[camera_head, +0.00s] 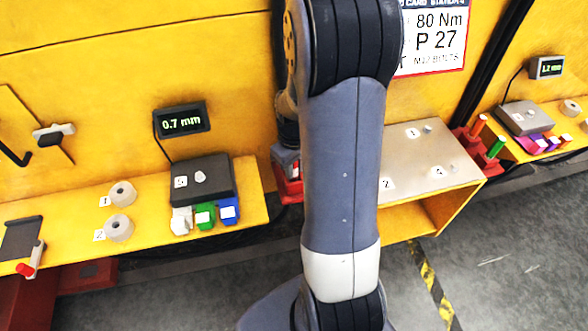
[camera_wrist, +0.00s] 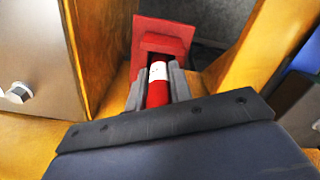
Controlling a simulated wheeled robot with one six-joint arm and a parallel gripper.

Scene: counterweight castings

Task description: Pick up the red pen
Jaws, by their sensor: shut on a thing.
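The red pen (camera_wrist: 157,93) is in the wrist view, with a white label around its middle. My gripper (camera_wrist: 156,76) is shut on it, with one grey finger on each side. The far end of the pen lies in front of or in a red holder (camera_wrist: 160,27); I cannot tell whether it is still inside. In the head view my arm hides most of the gripper, and part of the red holder (camera_head: 289,189) shows just left of the arm.
Yellow walls flank the gripper closely in the wrist view. A grey plate (camera_head: 415,150) with small metal parts lies right of my arm. Left is a yellow shelf (camera_head: 65,240) with two grey rings.

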